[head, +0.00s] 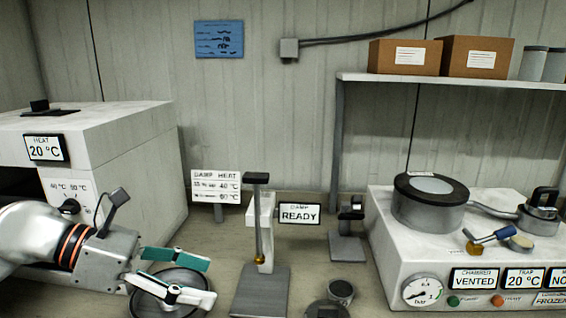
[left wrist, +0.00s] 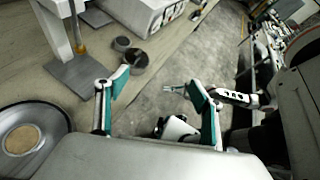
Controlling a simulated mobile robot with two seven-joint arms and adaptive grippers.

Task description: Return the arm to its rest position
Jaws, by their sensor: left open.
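My left gripper (head: 212,283) is open in the head view, low at the left, its two teal-padded fingers spread with nothing between them. It is above a round dark-rimmed dish (head: 160,311) on the bench, partly hiding it. In the left wrist view the open fingers (left wrist: 158,88) are apart and empty, with grey floor behind. The dish (left wrist: 62,122) lies left of them there, with a brown disc inside. A white and black jointed part (left wrist: 238,97) shows behind the right finger; it may belong to my right arm, and its jaws are not clear.
An oven (head: 150,150) reading 20 °C stands at the left. A stand (head: 262,290) and a READY sign (head: 299,214) are mid-bench. Small cups (head: 341,289) sit near the front. A vacuum unit (head: 385,250) reading VENTED fills the right, below a shelf (head: 450,81) with boxes.

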